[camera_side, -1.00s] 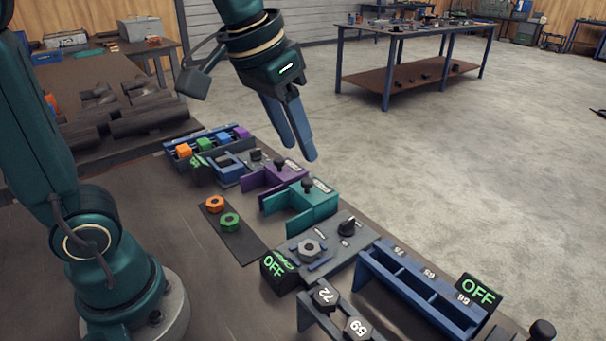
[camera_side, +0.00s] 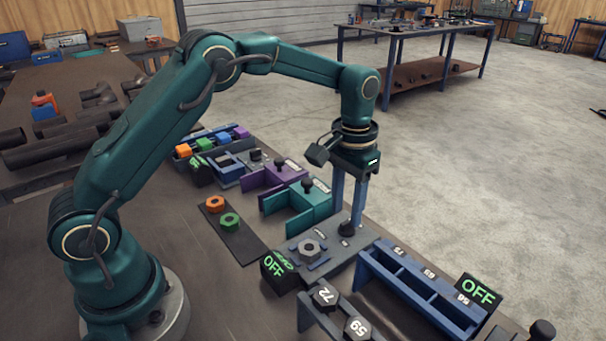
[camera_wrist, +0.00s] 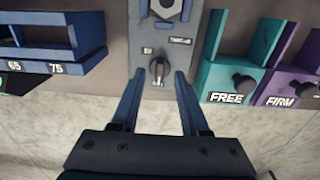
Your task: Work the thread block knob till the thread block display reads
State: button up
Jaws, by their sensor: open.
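The thread block (camera_side: 330,252) is a grey plate with a hex nut (camera_side: 309,249) on it. Its black knob (camera_side: 347,229) stands at the right end of the plate. My gripper (camera_side: 347,222) points down over the knob, its two blue fingers open. In the wrist view the knob (camera_wrist: 158,69) sits between and just beyond the open fingertips (camera_wrist: 158,80), with a gap on each side. The black display (camera_side: 275,267) at the block's left end reads OFF in green.
A teal bracket (camera_side: 298,212) and a purple bracket (camera_side: 270,180) stand behind the block. A blue rack (camera_side: 415,290) with another OFF display (camera_side: 478,291) stands to its right. Orange (camera_side: 215,203) and green (camera_side: 230,222) nuts lie on a dark strip to the left.

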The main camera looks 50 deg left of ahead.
aim_at(347, 226)
jog(key=shift+f, duration=1.3)
grip_shut()
jog(key=shift+m, duration=0.3)
jog(key=m, duration=0.6)
jog(key=shift+a, duration=0.2)
jog(key=m, duration=0.6)
jog(key=shift+w+a+m, duration=0.1)
jog(key=shift+w+m, duration=0.05)
jog(key=shift+m, duration=0.15)
